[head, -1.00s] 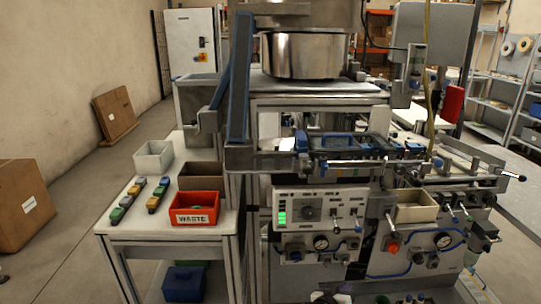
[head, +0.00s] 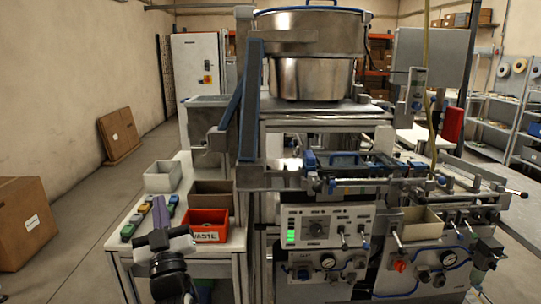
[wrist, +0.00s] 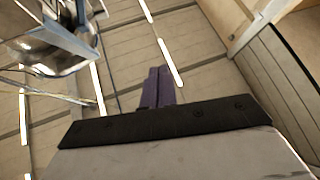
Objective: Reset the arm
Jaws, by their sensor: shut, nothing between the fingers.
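My gripper (head: 160,212) is at the lower left in the head view, raised in front of the side table (head: 236,240). Its purple fingers point upward, are shut together and hold nothing. In the wrist view the closed fingers (wrist: 160,86) stick out past a dark plate, with the ceiling and its light strips behind them. My forearm hides part of the side table's front edge and some of the small blocks there.
On the side table are a red waste bin (head: 208,226), a white bin (head: 163,177), a brown bin (head: 212,194) and several small coloured blocks (head: 131,226). A large machine (head: 322,224) fills the middle. A cardboard box (head: 25,225) stands at left. Floor between is clear.

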